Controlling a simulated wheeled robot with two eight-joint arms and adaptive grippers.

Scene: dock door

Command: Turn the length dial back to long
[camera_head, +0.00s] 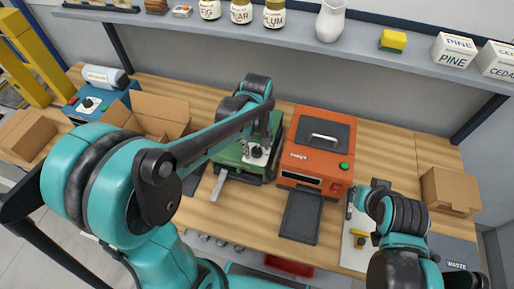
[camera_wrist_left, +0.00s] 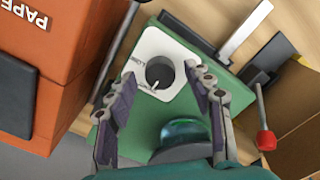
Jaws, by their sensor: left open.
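The length dial (camera_wrist_left: 160,72) is a dark round knob on a white plate (camera_wrist_left: 181,53) of the green machine (camera_wrist_left: 165,112). A small white mark shows at the knob's lower edge in the left wrist view; lettering beside it is too small to read surely. In the head view the green machine (camera_head: 229,155) stands mid-bench, its dial partly hidden by my gripper. My left gripper (camera_wrist_left: 163,80) is open, its fingers on either side of the dial; I cannot tell whether they touch it. My right gripper (camera_head: 358,193) is low at the right of the bench; its jaws are unclear.
An orange machine (camera_head: 303,160) with a dark tray stands close right of the green one. A flat grey bar (camera_head: 219,185) sticks out at the green machine's front. Open cardboard boxes (camera_head: 150,107) stand left. A red-tipped lever (camera_wrist_left: 265,138) shows beside the green machine.

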